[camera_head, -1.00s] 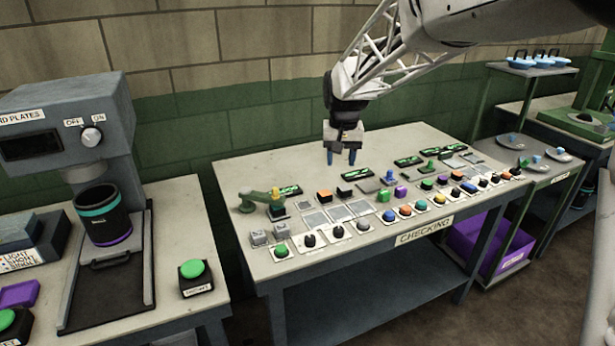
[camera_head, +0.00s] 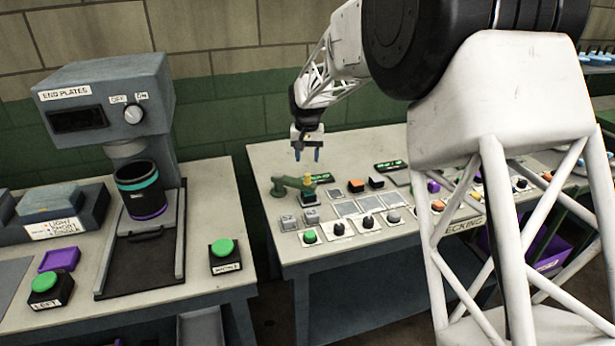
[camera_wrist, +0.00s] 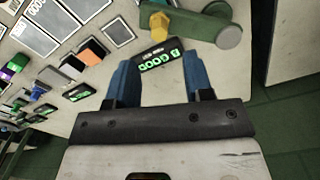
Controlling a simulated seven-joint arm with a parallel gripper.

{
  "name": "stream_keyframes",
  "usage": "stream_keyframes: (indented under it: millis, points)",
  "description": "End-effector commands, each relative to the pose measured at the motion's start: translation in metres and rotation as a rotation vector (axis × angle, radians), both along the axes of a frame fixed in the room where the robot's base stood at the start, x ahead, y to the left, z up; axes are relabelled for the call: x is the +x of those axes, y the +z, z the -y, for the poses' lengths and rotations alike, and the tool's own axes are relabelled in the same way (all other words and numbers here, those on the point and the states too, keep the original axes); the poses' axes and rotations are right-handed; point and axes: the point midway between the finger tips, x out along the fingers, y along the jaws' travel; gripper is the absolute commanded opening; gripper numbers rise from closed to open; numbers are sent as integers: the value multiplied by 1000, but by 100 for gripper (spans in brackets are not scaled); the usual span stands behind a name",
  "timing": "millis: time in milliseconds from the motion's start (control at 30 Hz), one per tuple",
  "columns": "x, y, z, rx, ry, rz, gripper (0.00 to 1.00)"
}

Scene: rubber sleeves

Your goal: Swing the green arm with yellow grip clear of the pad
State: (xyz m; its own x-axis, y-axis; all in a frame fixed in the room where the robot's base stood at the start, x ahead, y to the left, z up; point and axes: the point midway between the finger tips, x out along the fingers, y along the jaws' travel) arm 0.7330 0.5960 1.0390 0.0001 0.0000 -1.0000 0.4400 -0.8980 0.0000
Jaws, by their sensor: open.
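The green arm (camera_head: 290,184) lies across the left back part of the checking table, with a round base at its left end. Its yellow grip (camera_head: 307,181) stands at its right end. The wrist view shows the green arm (camera_wrist: 202,28) at the top and the yellow grip (camera_wrist: 159,24) just beyond my fingertips. My gripper (camera_head: 307,155) is above and behind the yellow grip, apart from it. Its two blue fingers (camera_wrist: 160,66) are spread and empty. I cannot clearly tell which surface under the arm's end is the pad.
A sign reading GOOD (camera_wrist: 159,57) lies between my fingers in the wrist view. Grey square plates (camera_head: 347,208), dark knobs (camera_head: 368,221) and a green button (camera_head: 310,236) lie nearby. The end plates machine (camera_head: 110,120) stands on a separate table at left.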

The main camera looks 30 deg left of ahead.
Motion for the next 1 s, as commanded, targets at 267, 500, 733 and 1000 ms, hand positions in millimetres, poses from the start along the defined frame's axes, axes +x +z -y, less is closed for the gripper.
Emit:
stream_keyframes:
  millis: [267,500,733,1000]
  points:
    - [0,0,1,0,-1,0,47]
    - [0,-10,1,0,-1,-1,47]
    - [0,-33,1,0,-1,-1,47]
    - [0,-65,1,-1,-1,-2,47]
